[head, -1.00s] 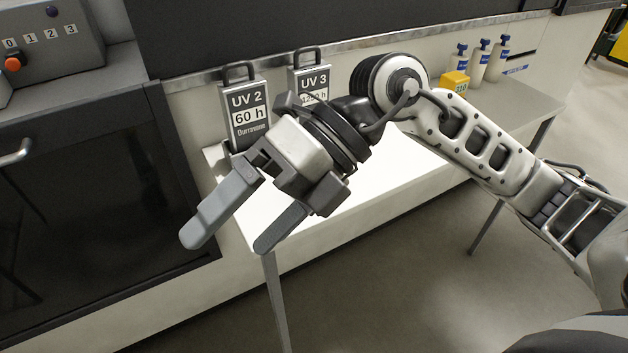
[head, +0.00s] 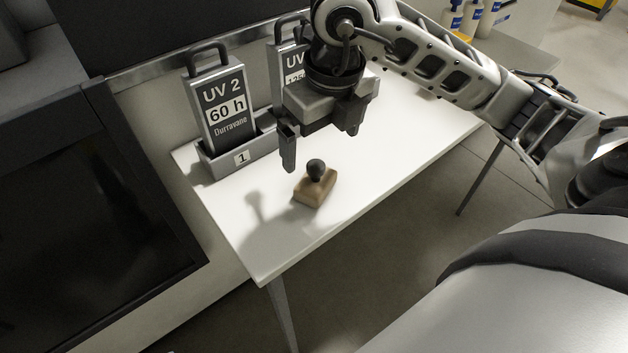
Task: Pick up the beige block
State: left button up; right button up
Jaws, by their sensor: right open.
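The beige block (head: 314,191) sits on the white table (head: 268,254), near its front left part. It has a dark round knob (head: 316,168) on top. My right gripper (head: 318,150) is above and slightly behind the block, fingers pointing down. It is open and empty, and it does not appear to touch the block. One finger shows clearly at the left; the other is partly hidden by the gripper body. My left gripper is not in view.
A grey holder marked 1 (head: 240,158) with the UV 2 cartridge (head: 216,105) stands at the table's back left. A UV 3 cartridge (head: 290,62) is partly behind my right arm. White bottles (head: 472,18) stand far right. The table's front is clear.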

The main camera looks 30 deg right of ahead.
aim_at(317, 165)
notch_tip(317, 165, down, 3)
jog(key=shift+w+r, duration=0.1)
jog(key=shift+w, duration=0.05)
jog(key=shift+a+f, duration=0.1)
jog(key=shift+f, duration=0.8)
jog(key=f, duration=0.4)
jog(key=shift+w+a+f+p, duration=0.1)
jog(key=shift+w+a+p, duration=0.1)
jog(key=shift+w+p, duration=0.15)
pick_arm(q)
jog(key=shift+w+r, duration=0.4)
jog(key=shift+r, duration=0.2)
pick_arm(e)
jog(key=c, duration=1.2)
